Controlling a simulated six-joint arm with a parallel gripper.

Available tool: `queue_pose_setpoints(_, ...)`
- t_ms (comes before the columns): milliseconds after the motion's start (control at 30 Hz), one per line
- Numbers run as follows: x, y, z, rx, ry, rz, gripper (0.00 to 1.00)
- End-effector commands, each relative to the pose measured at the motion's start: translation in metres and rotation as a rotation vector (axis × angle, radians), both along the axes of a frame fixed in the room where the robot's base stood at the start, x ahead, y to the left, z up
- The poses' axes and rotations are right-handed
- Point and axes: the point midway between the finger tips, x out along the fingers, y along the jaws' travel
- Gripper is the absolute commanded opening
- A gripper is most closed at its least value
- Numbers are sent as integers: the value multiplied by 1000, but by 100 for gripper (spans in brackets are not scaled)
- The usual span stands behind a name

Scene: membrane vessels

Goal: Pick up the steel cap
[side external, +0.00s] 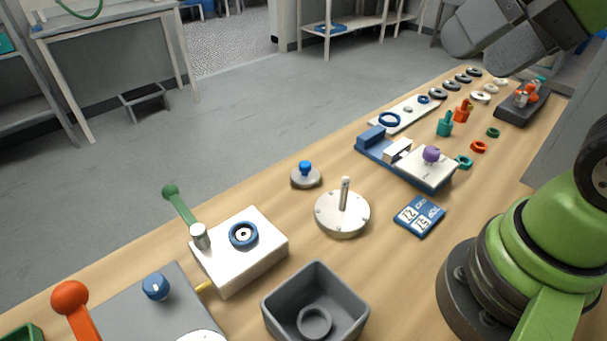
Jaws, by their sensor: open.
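A low grey metal disc with a blue knob on top (305,177) sits upright on the wooden table, left of the middle; it looks like the steel cap, though I cannot be sure from this view. Nothing touches it. A wide pale metal disc with an upright post (342,214) stands just in front and to the right of it.
A white box with a green lever (240,252) and a grey open bin with a ring inside (281,304) stand in front. A blue fixture with a white plate (421,172) and a blue number card (419,216) are to the right. Small coloured parts line the far end.

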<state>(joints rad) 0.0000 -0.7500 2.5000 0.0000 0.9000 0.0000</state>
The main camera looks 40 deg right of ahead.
Motion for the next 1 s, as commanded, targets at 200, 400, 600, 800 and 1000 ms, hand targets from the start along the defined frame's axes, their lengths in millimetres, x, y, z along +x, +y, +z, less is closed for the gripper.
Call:
queue_pose_setpoints(200, 0, 0, 0, 0, 0, 0, 76)
queue_pose_setpoints(400, 0, 0, 0, 0, 0, 0, 92)
queue_pose_setpoints(600, 0, 0, 0, 0, 0, 0, 93)
queue_pose_setpoints(800, 10, 0, 3, -15, 24, 16, 93)
queue_pose_setpoints(1000, 61, -1, 5, -85, 128, 95, 93)
